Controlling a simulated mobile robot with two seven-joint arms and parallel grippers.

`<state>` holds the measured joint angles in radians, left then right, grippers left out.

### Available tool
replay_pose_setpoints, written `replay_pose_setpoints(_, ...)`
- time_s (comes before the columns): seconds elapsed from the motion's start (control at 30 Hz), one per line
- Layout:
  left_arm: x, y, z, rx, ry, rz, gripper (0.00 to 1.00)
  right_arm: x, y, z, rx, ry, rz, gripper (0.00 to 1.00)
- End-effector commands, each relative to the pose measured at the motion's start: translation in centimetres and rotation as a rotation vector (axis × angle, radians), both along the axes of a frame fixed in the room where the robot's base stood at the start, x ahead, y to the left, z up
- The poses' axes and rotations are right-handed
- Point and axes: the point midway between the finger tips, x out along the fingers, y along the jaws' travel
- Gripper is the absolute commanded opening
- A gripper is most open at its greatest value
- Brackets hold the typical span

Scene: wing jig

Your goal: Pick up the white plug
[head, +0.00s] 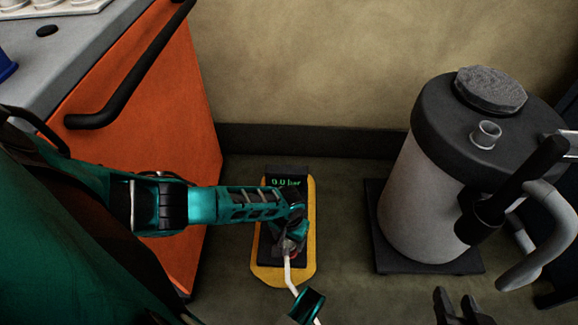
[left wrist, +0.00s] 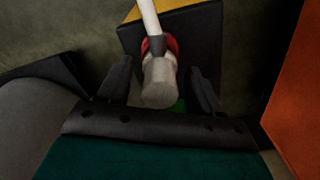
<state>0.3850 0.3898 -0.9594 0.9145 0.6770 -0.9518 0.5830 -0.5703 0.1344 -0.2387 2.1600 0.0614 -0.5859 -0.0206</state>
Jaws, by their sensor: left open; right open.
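The white plug (left wrist: 160,85) is a pale cylinder on a white hose with a dark collar, with a red ring beside it. It shows in the left wrist view between the fingers of my open left gripper (left wrist: 160,92), with a gap on both sides. In the head view this gripper (head: 293,238) is over the dark box (head: 287,174) with the green "0.0 bar" display, and it largely hides the plug. The white hose (head: 288,275) runs down from there. My right gripper (head: 458,306) is open and empty at the bottom right edge, partly cut off.
The box stands on a yellow base (head: 265,272) on the floor. An orange cabinet (head: 165,110) with a black handle is on the left. A large grey tank (head: 415,205) with a dark lid and a thick grey pipe (head: 545,262) stands on the right.

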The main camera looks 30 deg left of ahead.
Motion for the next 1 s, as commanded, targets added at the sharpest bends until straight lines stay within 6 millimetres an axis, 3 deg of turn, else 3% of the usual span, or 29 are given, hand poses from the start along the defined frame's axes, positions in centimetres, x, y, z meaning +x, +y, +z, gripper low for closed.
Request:
replay_pose_setpoints(0.07, 0.01, -0.01, 0.06, 0.000, 0.000, 0.000, 0.62, 0.09, 0.02, 0.16, 0.000, -0.003, 0.000, 0.43)
replay_pose_setpoints(0.57, -0.02, 0.02, 0.05, 0.000, 0.000, 0.000, 0.14, 0.07, -0.32, -0.26, -0.006, 0.003, -0.004, 0.43)
replay_pose_setpoints(1.0, -0.01, 0.12, 0.89, 0.000, -0.001, 0.001, 0.14, -0.13, -0.46, 0.30, -0.009, 0.006, -0.006, 0.43)
